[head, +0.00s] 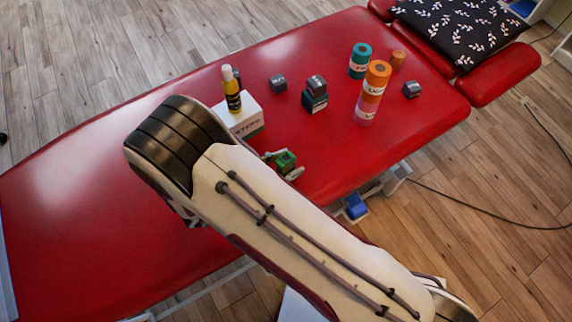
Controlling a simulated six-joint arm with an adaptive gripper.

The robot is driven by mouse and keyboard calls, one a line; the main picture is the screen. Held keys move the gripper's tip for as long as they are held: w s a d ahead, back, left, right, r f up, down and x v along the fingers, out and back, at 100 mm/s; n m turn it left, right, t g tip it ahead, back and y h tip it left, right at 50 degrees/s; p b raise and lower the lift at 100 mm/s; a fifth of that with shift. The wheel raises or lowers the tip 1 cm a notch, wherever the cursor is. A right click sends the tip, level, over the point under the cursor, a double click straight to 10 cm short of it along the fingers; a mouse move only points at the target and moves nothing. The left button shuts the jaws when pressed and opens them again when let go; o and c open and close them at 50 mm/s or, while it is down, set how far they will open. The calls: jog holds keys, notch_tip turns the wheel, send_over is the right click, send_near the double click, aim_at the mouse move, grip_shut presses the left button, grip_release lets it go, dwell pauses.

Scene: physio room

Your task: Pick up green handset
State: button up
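The green handset (286,162) is a small dark-green block near the front edge of the red treatment table (60,215). My arm's pale link covers part of the view beside it. My gripper (283,164) is mostly hidden behind that link. Only what look like its grey fingertips show, one on each side of the green handset. I cannot tell whether they touch it, or whether it rests on the table or is held.
A white box (246,124) with a yellow-and-black bottle (231,90) stands just behind. Small dark blocks (316,88) stand midtable. The left table is clear.

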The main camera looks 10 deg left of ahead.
grip_shut()
jog(key=shift+r, duration=0.15)
jog(key=shift+r, duration=4.9)
